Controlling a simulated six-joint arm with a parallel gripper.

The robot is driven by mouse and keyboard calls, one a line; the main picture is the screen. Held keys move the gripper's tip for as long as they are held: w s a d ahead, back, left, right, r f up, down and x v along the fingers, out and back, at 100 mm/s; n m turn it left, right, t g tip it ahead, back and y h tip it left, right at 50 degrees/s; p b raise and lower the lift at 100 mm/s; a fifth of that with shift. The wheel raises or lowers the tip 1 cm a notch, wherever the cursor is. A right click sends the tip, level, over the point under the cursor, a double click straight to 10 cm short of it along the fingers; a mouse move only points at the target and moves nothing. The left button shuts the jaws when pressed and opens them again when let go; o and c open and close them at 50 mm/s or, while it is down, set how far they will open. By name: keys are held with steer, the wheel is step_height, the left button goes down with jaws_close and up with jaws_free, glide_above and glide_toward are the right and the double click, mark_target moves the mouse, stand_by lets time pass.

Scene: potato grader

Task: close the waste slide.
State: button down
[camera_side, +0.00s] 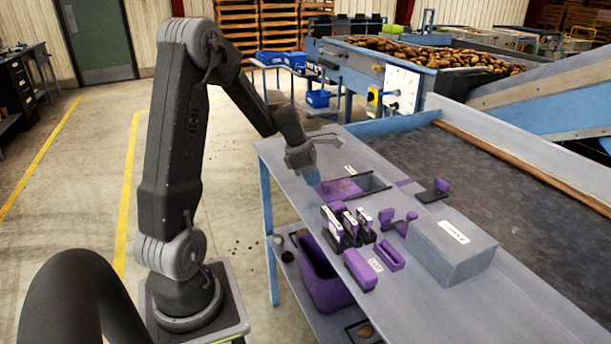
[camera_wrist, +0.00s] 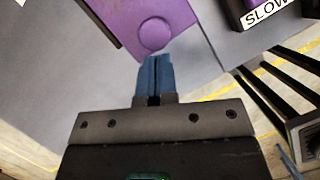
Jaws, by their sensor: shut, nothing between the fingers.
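The waste slide is a flat purple plate (camera_side: 338,189) in a recess of the grey bench top. In the side view it covers the left part of the recess, and a dark gap (camera_side: 373,183) shows to its right. In the wrist view the purple plate (camera_wrist: 178,17) carries a round purple knob (camera_wrist: 152,35). My gripper (camera_side: 313,179) is low over the left end of the slide. Its blue fingers are together and empty. In the wrist view the fingertips (camera_wrist: 155,62) are just below the knob; I cannot tell whether they touch it.
Purple-and-black labelled blocks (camera_side: 348,226) stand close to the slide on the bench (camera_side: 290,160). A grey box (camera_side: 450,247) and purple handles (camera_side: 387,256) sit further right. A purple bin (camera_side: 325,285) stands on the shelf below. A block labelled SLOW (camera_wrist: 265,14) shows at the wrist view's upper right.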

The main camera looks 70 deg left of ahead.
glide_toward(349, 185)
steer(key=x, duration=0.5)
steer(key=shift+w, duration=0.15)
